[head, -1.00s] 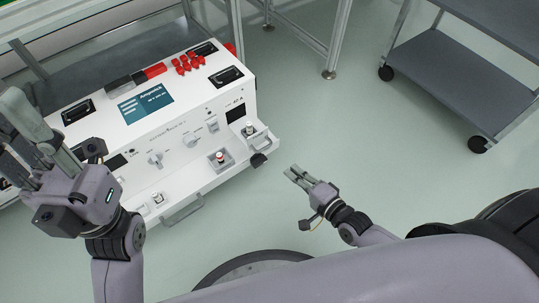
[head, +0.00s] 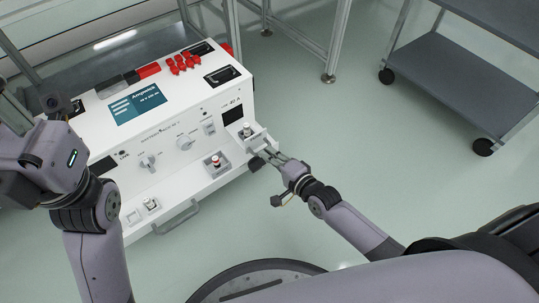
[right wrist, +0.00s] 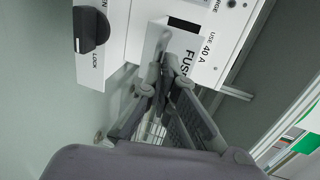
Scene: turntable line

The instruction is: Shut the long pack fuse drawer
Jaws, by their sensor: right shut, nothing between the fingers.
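The long pack (head: 165,130) is a white box with a blue screen. Its fuse drawer (head: 251,139) sticks out at the right end of the front. In the right wrist view the drawer (right wrist: 186,62) shows a "FUSE" label and a dark opening behind its grey front piece. My right gripper (head: 272,158) is shut and empty, with its fingertips at the drawer's front; it also shows in the right wrist view (right wrist: 165,78). I cannot tell whether they touch. My left gripper (head: 22,150) is at the left edge, its fingers mostly cut off or hidden.
A black knob marked "LOCK" (right wrist: 92,30) is beside the drawer. A lower ledge with a grey handle (head: 177,216) runs along the pack's front. Red caps (head: 184,63) stand on top. A grey cart (head: 440,90) is at the right. The floor between is clear.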

